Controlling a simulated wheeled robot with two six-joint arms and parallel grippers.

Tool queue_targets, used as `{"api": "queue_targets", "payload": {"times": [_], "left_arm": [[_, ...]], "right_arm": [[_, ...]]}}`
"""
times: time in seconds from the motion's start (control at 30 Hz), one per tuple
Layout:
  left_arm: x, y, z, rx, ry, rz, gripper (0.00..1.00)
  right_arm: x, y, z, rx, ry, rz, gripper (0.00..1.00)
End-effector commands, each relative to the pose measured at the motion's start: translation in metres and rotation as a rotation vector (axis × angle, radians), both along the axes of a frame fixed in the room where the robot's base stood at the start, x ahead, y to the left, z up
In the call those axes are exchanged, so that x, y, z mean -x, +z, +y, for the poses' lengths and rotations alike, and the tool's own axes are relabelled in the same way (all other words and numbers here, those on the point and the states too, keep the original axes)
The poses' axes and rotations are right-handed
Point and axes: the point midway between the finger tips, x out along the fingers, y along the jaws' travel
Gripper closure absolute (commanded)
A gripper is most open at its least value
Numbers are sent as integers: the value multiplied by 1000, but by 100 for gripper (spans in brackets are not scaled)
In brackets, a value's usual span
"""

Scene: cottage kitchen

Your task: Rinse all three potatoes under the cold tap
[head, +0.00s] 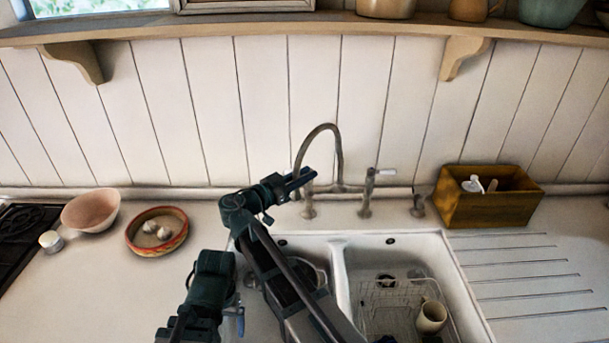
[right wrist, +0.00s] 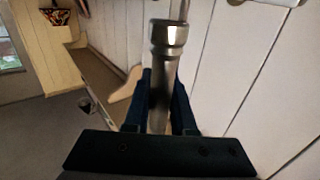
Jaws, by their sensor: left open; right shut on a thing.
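My right gripper (head: 303,180) is at the left side of the metal tap (head: 335,140), by the left pillar below the curved spout. In the right wrist view its fingers are shut on a metal tap part (right wrist: 163,65); I cannot tell whether it is the left handle or the spout end. My left gripper (head: 240,315) is low at the front left of the sink, open, its fingertips partly hidden. A pan or colander (head: 318,272) sits in the left basin, mostly hidden by my right arm. I cannot make out any potatoes or running water.
The right basin holds a wire rack (head: 390,295) with a cream mug (head: 431,318). A wooden box (head: 490,210) stands back right beside the drainer. A patterned dish (head: 150,248) with pale bulbs and a pink bowl (head: 90,211) are at left. A shelf runs above.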

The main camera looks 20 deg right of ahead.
Motion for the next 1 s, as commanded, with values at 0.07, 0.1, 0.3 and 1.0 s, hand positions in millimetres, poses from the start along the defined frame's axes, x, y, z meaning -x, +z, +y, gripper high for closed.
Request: {"api": "queue_targets", "payload": {"times": [0.07, 0.1, 0.3, 1.0], "left_arm": [[0, 0, 0, 0, 0, 0, 11], [0, 0, 0, 0, 0, 0, 11], [0, 0, 0, 0, 0, 0, 11], [0, 0, 0, 0, 0, 0, 11]], "right_arm": [[0, 0, 0, 0, 0, 0, 100], [0, 0, 0, 0, 0, 0, 100], [0, 0, 0, 0, 1, 0, 100], [5, 0, -3, 0, 0, 0, 100]]}}
